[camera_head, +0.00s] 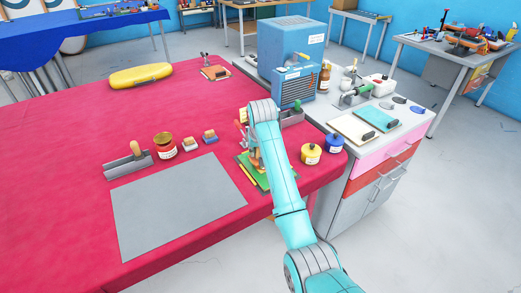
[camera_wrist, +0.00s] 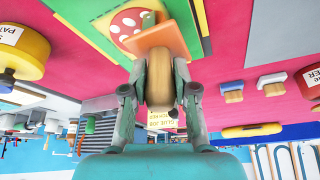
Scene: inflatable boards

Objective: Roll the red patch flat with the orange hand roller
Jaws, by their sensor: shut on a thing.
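My gripper (camera_wrist: 158,95) is shut on a tan handle, part of what looks like the orange hand roller (camera_wrist: 160,38). Its orange head shows above the handle in the wrist view; the rolling part is not clear. The red patch (camera_wrist: 126,22) with white dots lies on a green mat (camera_wrist: 98,13), and the orange head covers part of it. I cannot tell whether they touch. In the head view my arm hides most of the gripper and the patch, and the green mat (camera_head: 262,181) shows at the right end of the red table.
A grey sheet (camera_head: 175,205) covers the table left of the mat. A yellow jar (camera_head: 311,154), a blue jar (camera_head: 334,144) and a dark red jar (camera_head: 165,146) stand near. A blue cabinet (camera_head: 285,45) stands behind. The red table's (camera_head: 55,160) far left is bare.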

